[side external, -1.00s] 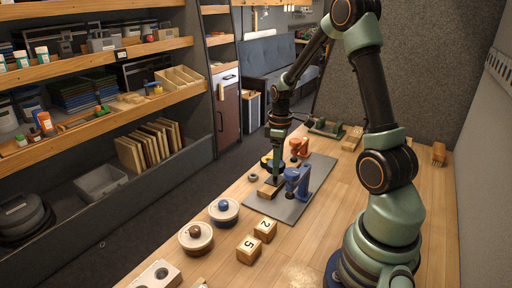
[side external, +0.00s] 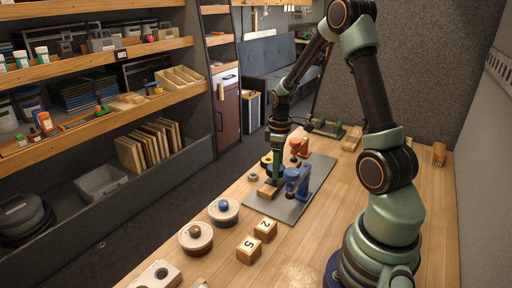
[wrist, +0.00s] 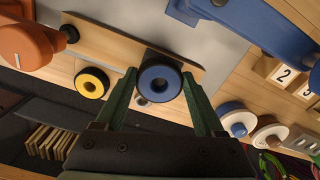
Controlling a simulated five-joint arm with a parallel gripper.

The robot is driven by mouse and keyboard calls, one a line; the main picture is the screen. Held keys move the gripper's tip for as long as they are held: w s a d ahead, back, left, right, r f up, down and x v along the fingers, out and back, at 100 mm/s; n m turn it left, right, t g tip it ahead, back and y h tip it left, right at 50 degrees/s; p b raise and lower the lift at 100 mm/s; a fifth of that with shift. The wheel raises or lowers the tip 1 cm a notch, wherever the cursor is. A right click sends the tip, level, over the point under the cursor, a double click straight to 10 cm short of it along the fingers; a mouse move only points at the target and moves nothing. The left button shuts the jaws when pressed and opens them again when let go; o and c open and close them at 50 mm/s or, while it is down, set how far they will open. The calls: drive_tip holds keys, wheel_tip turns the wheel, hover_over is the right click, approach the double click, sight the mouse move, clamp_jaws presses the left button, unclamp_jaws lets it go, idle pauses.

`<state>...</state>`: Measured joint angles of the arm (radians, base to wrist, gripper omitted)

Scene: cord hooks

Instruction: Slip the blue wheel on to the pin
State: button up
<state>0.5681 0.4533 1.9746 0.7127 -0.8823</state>
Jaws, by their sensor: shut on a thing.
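In the side view my gripper (side external: 277,177) is above a wooden block, and the wheel is too small to make out. An orange stand (side external: 299,147) with a short dark pin (wrist: 70,34) is at the upper left of the wrist view, apart from the wheel. A blue stand (side external: 297,180) is close beside the gripper; it also shows in the wrist view (wrist: 270,28). I cannot tell which pin is meant.
A yellow wheel (wrist: 91,83) lies nearby. A grey ring (side external: 253,177) lies near the table edge. Two lidded pots (side external: 196,238) and numbered blocks (side external: 249,250) stand nearer the camera.

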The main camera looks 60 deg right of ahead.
drive_tip(key=shift+f, duration=1.1)
idle(0.6)
drive_tip(key=o, duration=1.4)
drive_tip(key=shift+r, duration=3.55)
